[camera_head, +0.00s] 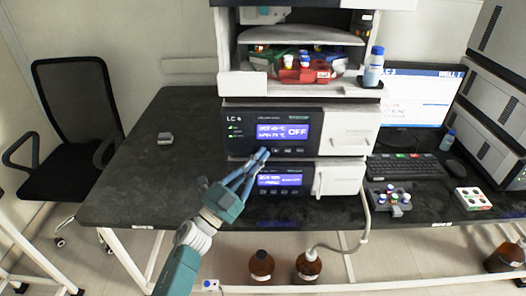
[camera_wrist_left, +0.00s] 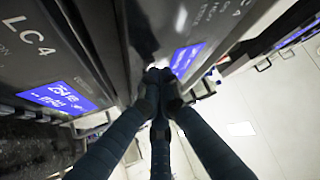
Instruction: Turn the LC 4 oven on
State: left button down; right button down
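The LC 4 oven (camera_head: 235,145) is the dark-fronted module in the middle of the stack on the bench. Its blue display (camera_head: 280,133) reads OFF in large letters, with smaller readings at its left. A row of small buttons (camera_head: 288,151) lies under the display. My left gripper (camera_head: 264,152) has its fingers together and empty, with the tips at or just in front of the panel by the leftmost buttons. In the left wrist view the fingertips (camera_wrist_left: 158,76) meet close to a dark panel. Contact with a button cannot be told. My right gripper is not seen.
Another module with a blue display (camera_head: 281,180) sits below. Above is an open bay with a red tray (camera_head: 304,74) of vials and a bottle (camera_head: 373,68). A monitor (camera_head: 425,95) and keyboard (camera_head: 405,166) stand at right. The bench (camera_head: 150,190) is mostly clear at left.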

pick_arm(q)
jog(key=shift+w, duration=0.15)
dwell(0.4)
jog(key=shift+s+p, duration=0.35)
jog(key=shift+s, duration=0.5)
jog(key=s+p, duration=0.2)
jog(key=s, duration=0.3)
dwell(0.6)
